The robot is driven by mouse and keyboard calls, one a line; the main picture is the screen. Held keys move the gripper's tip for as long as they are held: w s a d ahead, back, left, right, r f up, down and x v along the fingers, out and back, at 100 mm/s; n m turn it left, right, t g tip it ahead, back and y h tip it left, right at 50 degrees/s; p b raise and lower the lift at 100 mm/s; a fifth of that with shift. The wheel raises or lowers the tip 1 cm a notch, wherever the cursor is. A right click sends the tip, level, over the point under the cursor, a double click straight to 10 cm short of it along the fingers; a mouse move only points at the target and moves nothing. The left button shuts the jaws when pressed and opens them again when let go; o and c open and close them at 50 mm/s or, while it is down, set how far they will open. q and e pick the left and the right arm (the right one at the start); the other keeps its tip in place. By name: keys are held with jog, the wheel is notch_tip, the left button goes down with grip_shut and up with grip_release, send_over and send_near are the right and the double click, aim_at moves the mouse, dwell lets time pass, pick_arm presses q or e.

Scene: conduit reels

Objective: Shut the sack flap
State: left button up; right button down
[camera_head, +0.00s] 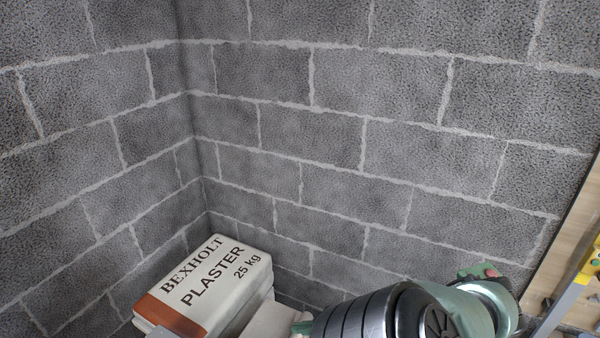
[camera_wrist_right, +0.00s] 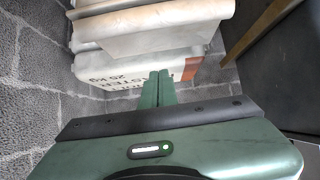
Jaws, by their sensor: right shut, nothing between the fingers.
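The white plaster sack (camera_head: 215,270) with black lettering and a brown band lies in the wall corner at the bottom of the head view. Its lettered face (camera_wrist_right: 112,77) also shows in the right wrist view, behind the fingertips. A pale, creased paper piece (camera_wrist_right: 150,25), seemingly the flap, stands out above the lettered face in that view; whether it is attached there I cannot tell. My right gripper (camera_wrist_right: 157,86) has its two green fingers together and empty, in front of the sack. Contact cannot be told.
Grey block walls (camera_head: 310,130) meet in a corner close behind the sack. A wooden board with a yellow level-like tool (camera_head: 590,270) is at the right edge. A pale sack-like shape (camera_head: 268,320) lies right of the lettered sack. My right arm covers the bottom right.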

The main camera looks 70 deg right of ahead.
notch_tip(320, 180, up, 12)
jog(key=p, duration=0.2)
jog(key=shift+d+r+p, duration=0.25)
jog(key=shift+p, duration=0.05)
